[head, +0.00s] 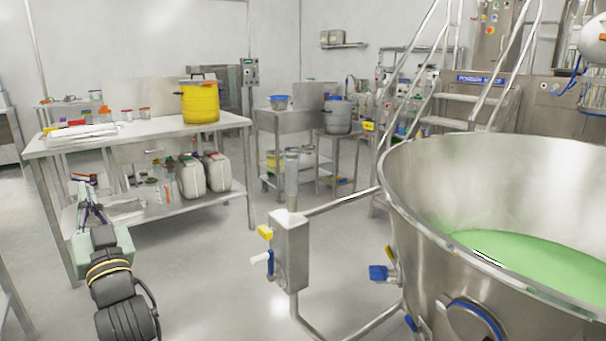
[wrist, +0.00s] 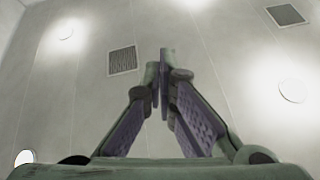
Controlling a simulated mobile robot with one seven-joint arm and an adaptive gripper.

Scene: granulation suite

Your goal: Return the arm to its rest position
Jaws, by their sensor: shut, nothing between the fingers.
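My arm comes up from the lower left of the head view, with black links and a pale green gripper body. My gripper (wrist: 162,85) fills the middle of the wrist view, its purple-padded fingers meeting at the tips, shut and empty. It points up at the ceiling, with nothing near the tips. In the head view my gripper (head: 84,188) shows in front of the left end of the steel table, pointing up; whether it touches the table cannot be told.
The steel table (head: 160,128) holds a yellow pot (head: 200,103) and small jars; white canisters (head: 191,177) stand on its lower shelf. A large steel bowl (head: 420,200) with green contents stands at right, beside a steel control box (head: 291,250). The floor (head: 215,270) between is clear.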

